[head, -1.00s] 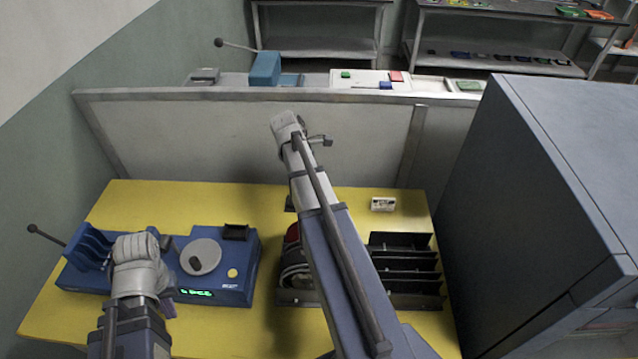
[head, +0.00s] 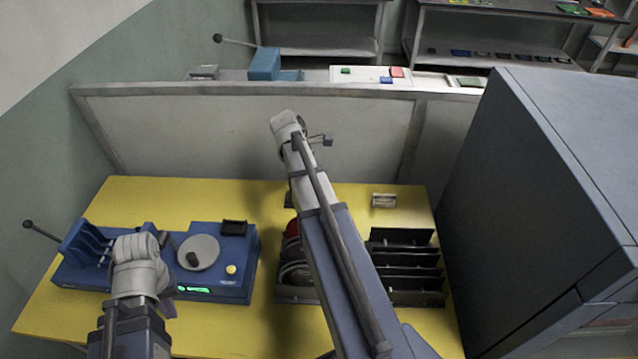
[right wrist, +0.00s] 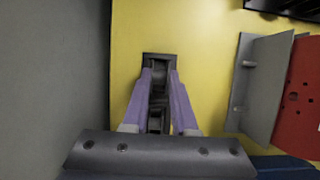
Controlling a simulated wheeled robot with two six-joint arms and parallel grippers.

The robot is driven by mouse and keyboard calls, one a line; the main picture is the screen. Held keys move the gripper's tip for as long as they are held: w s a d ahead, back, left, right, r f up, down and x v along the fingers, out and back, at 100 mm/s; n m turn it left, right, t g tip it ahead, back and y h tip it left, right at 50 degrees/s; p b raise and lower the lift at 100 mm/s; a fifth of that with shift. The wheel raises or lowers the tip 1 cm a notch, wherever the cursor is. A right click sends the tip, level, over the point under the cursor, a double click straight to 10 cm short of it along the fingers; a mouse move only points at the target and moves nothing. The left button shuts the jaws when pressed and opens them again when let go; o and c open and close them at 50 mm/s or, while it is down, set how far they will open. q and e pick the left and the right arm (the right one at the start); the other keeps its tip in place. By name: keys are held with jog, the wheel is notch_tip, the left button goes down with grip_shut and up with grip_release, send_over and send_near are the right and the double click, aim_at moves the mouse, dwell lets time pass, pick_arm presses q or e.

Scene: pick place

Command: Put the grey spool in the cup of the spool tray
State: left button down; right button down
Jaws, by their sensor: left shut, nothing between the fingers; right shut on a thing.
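My right gripper (right wrist: 160,76) is shut on a dark grey piece (right wrist: 157,93), which looks like the grey spool; the fingers hide much of it. Its fingertips are at a small dark square holder (right wrist: 172,58) on the yellow table, which looks like the spool tray. Whether the spool touches the cup or is inside it cannot be told. In the head view my right arm hides its gripper and most of this holder; only a dark edge (head: 289,198) shows left of the arm. My left gripper (head: 170,304) is shut and empty at the blue machine's front.
The blue machine (head: 240,262) with a grey disc stands left on the yellow table (head: 340,335). A dark slotted rack (head: 425,298) stands right of my arm. A small white block (head: 384,200) lies behind it. A low partition (head: 200,135) closes the back; a grey cabinet (head: 540,170) stands right.

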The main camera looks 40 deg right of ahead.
pick_arm(q)
jog(key=shift+f, duration=0.25)
pick_arm(e)
jog(key=shift+f, duration=0.2)
pick_arm(q)
jog(key=shift+f+b, duration=0.35)
jog(key=shift+b, duration=0.2)
pick_arm(e)
jog(key=shift+f, duration=0.4)
pick_arm(q)
jog(key=shift+f, duration=0.15)
pick_arm(e)
jog(key=shift+f, duration=0.15)
jog(key=c, duration=0.6)
grip_release()
jog(key=shift+o, duration=0.2)
jog(key=shift+o, duration=1.3)
pick_arm(q)
jog(key=shift+r, duration=0.2)
pick_arm(e)
jog(key=shift+r, duration=0.2)
